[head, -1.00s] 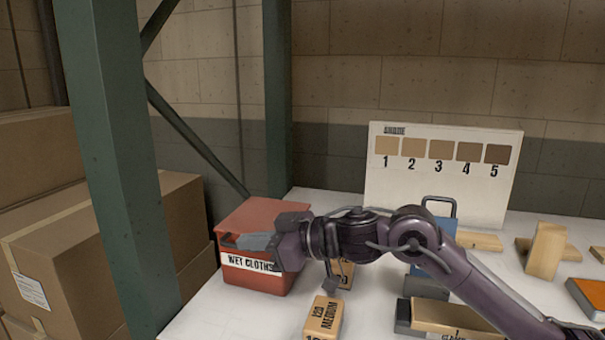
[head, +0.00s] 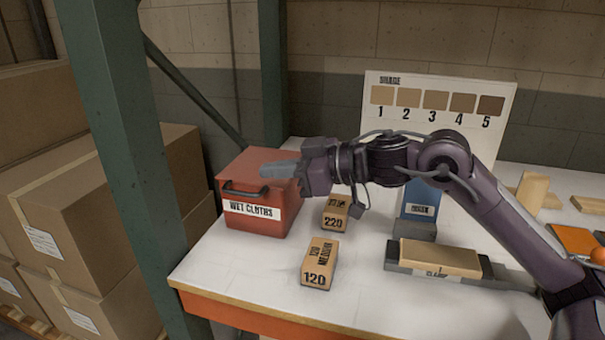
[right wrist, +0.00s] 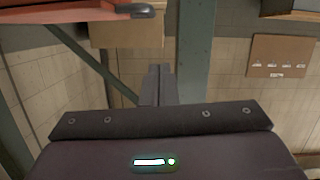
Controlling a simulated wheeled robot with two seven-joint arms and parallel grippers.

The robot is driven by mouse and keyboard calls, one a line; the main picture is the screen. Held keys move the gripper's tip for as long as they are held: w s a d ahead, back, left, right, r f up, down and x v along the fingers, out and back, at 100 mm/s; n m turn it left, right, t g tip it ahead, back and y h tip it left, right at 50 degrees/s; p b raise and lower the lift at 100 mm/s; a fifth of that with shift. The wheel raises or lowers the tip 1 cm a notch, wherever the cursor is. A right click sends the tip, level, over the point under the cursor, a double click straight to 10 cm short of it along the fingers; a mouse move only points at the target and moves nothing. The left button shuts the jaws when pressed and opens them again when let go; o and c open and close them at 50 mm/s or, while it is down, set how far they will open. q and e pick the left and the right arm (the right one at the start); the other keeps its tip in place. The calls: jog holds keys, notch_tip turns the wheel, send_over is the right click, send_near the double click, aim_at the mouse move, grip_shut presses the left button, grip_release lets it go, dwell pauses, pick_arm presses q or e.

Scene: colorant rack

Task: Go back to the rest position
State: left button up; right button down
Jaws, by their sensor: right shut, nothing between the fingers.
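My right gripper (head: 284,171) reaches in from the right in the head view. Its fingers are shut and empty, pointing left, just in front of and above the right part of the red WET CLOTHS box (head: 238,226). I cannot tell whether they touch the box. In the right wrist view the shut fingers (right wrist: 158,84) show at the middle, with part of the red box (right wrist: 60,18) at the upper left. My left gripper is not in view.
Below my right arm stand a 220 block (head: 334,222) and a 120 block (head: 314,278). A blue block (head: 420,208), a wood piece on a dark base (head: 440,258) and a shade board (head: 490,95) are to the right. A green post (head: 150,170) stands left of the table (head: 240,275).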

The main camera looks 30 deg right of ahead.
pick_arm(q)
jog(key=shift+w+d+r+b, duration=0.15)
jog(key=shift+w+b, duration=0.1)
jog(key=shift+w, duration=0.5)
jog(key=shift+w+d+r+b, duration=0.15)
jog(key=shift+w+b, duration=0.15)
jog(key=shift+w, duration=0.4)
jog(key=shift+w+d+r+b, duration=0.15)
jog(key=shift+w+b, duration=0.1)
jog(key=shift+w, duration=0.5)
pick_arm(e)
jog(key=shift+v, duration=2.4)
